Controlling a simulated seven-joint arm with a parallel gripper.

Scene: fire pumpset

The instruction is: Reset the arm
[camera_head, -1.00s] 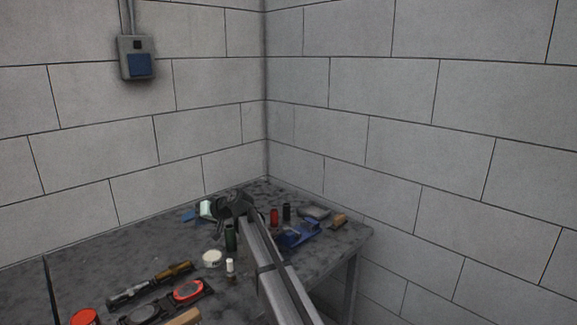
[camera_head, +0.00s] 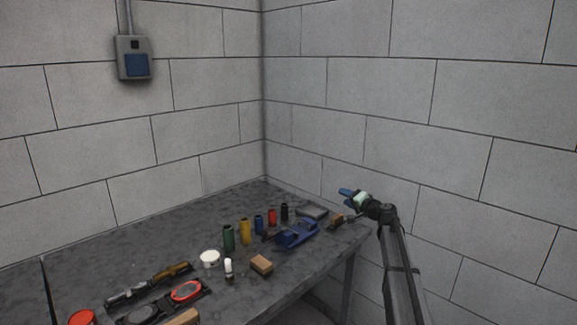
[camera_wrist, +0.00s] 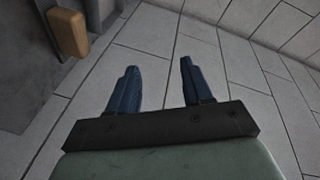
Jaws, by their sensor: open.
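My gripper (camera_head: 349,194) is at the right of the head view, beyond the right edge of the workbench, with the grey wall behind it. In the wrist view its two blue fingers (camera_wrist: 156,90) are apart with nothing between them, and pale wall or floor blocks lie beyond. My arm rises from the bottom right of the head view.
The grey workbench (camera_head: 120,250) holds green (camera_head: 229,238), yellow (camera_head: 245,231), blue (camera_head: 259,225), red (camera_head: 272,217) and black (camera_head: 285,211) cylinders. A blue holder (camera_head: 297,234) and a wooden block (camera_head: 261,264) lie nearby. Another brown block (camera_wrist: 68,32) shows at the bench edge.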

